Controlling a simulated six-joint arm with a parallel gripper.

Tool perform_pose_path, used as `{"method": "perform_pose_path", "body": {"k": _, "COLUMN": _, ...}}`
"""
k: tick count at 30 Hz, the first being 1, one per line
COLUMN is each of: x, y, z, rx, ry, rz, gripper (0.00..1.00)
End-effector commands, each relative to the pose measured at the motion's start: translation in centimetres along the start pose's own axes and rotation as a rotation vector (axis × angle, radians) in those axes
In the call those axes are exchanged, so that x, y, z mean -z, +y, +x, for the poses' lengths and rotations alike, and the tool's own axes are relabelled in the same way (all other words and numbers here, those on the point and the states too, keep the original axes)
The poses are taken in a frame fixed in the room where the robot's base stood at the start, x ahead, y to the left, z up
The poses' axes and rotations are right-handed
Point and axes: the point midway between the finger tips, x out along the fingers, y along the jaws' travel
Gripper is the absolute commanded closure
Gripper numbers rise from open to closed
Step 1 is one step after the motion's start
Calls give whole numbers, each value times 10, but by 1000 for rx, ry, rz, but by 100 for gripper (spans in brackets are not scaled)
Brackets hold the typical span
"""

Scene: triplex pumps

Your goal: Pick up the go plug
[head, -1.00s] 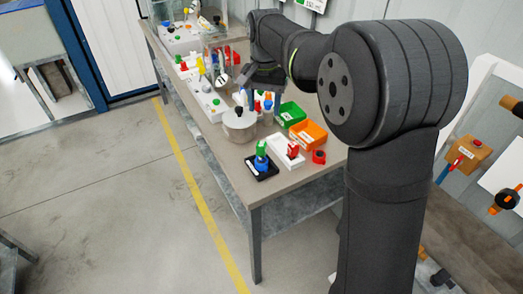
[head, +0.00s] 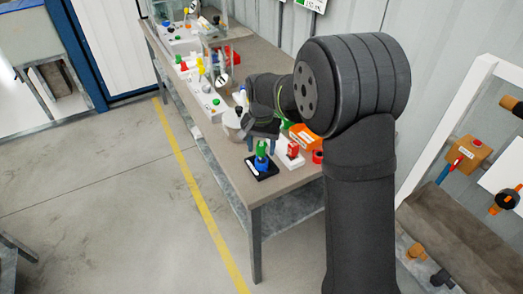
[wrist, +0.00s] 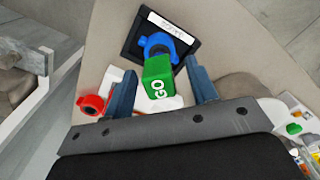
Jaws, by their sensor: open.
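The go plug is a green block (wrist: 158,75) marked GO, seen from above in the wrist view. In the head view it shows as a small green piece (head: 262,147) above a blue part (head: 261,162) on a black base (head: 265,174). In the wrist view the blue part (wrist: 153,42) is ring-shaped and the black base (wrist: 131,43) carries a white label. My gripper (wrist: 160,66) is open, with one finger on each side of the green block and gaps showing between. The depth of the fingertips relative to the block is hard to tell.
A white base with a red block (head: 293,149) stands just right of the black base. A red ring (head: 318,157) lies beside it. An orange bin (head: 305,138) and a silver pot (head: 231,122) are close behind. The table's front edge is near.

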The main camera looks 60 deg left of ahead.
Motion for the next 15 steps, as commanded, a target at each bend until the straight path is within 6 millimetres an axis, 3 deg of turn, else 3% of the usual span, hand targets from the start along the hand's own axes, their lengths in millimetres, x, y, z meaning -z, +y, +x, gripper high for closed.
{"method": "perform_pose_path", "body": {"k": 4, "x": 0, "y": 1, "z": 14, "rx": 0, "ry": 0, "rz": 1, "gripper": 47}}
{"method": "perform_pose_path", "body": {"k": 11, "x": 1, "y": 1, "z": 16, "rx": 1, "ry": 2, "rz": 1, "gripper": 47}}
{"method": "perform_pose_path", "body": {"k": 15, "x": 1, "y": 1, "z": 16, "rx": 1, "ry": 1, "rz": 1, "gripper": 71}}
